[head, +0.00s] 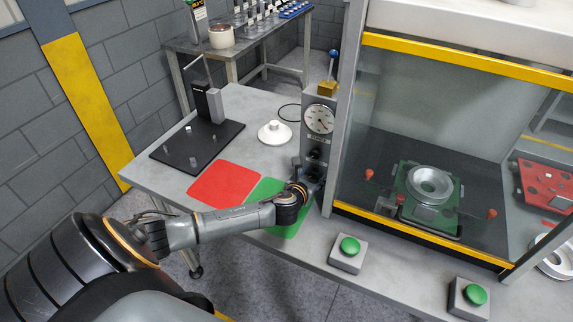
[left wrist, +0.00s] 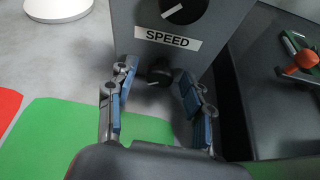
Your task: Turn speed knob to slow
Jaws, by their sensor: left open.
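A grey control column (head: 318,140) stands left of the glazed cabinet, with a round gauge on top and black knobs below. In the left wrist view the SPEED label (left wrist: 168,38) sits between an upper black knob (left wrist: 185,9) with a white mark and a lower black knob (left wrist: 158,74) with a small white mark pointing left. My left gripper (left wrist: 153,88) is open, with its two blue-padded fingers on either side of the lower knob; contact cannot be told. In the head view my left gripper (head: 311,181) is at the column's lower part. My right gripper is not in view.
A red mat (head: 224,184) and a green mat (head: 266,192) lie on the table beside the column. Two green push buttons (head: 350,245) (head: 475,294) stand in front of the cabinet (head: 420,225). A white round part (head: 274,133) and a black fixture plate (head: 195,145) are farther back.

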